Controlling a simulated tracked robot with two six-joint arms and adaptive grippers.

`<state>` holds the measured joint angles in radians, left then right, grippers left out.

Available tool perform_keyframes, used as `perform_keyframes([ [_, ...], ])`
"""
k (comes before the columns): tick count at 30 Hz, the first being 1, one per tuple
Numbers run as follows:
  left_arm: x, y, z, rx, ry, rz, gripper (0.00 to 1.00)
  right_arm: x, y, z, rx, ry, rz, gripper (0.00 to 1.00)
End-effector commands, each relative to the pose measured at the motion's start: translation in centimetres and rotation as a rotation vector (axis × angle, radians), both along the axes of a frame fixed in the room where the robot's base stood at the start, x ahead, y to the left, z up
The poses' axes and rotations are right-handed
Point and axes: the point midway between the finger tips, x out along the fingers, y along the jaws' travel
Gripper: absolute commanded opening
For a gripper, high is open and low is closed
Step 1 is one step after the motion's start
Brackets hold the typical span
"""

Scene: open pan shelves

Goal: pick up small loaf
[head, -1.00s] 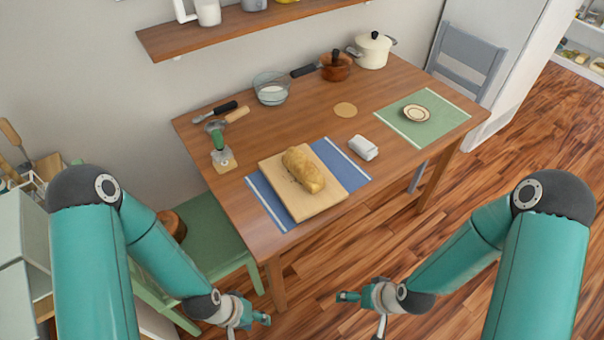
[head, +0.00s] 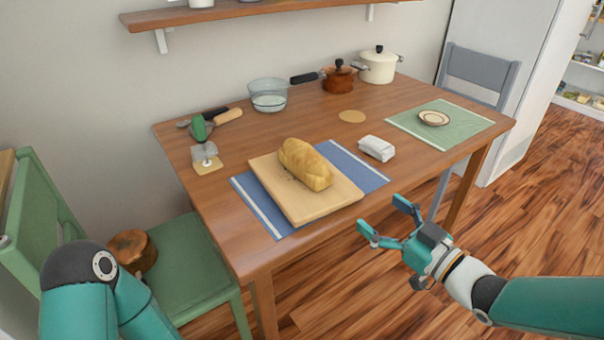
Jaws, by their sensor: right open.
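The small loaf (head: 306,164) is golden brown and lies on a light wooden cutting board (head: 300,203), near the table's front edge. The board rests on a blue placemat with white stripes (head: 362,178). My right gripper (head: 383,220) is open and empty, in front of the table edge, to the right of and below the loaf in the picture. It is apart from the loaf and board. My left arm shows at the lower left, but its gripper is out of the picture.
A green-handled tool (head: 202,145) stands at left, a glass bowl (head: 268,95) and pots (head: 339,78) at the back. A green chair (head: 195,255) is at the table's left. A shelf (head: 230,12) hangs above.

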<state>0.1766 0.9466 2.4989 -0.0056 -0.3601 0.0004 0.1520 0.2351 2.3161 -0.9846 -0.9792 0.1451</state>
Motion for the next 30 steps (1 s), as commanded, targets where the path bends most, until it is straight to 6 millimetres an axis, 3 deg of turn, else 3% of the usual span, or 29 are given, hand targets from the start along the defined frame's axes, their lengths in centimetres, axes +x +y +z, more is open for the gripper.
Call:
perform_keyframes([
  [15, 0.0, 0.0, -0.3, 0.000, 0.000, 0.000, 0.43, 7.6, 6.1, -0.1, -0.001, 0.002, 0.002, 0.89],
  [23, 0.0, 0.0, -0.4, 0.000, 0.000, 0.000, 0.43, 8.9, 7.2, -0.1, 0.000, 0.004, 0.001, 0.89],
  [30, 0.0, 0.0, -0.7, 0.000, 0.000, 0.000, 0.43, 11.2, 9.6, -0.2, -0.001, 0.002, 0.003, 0.89],
])
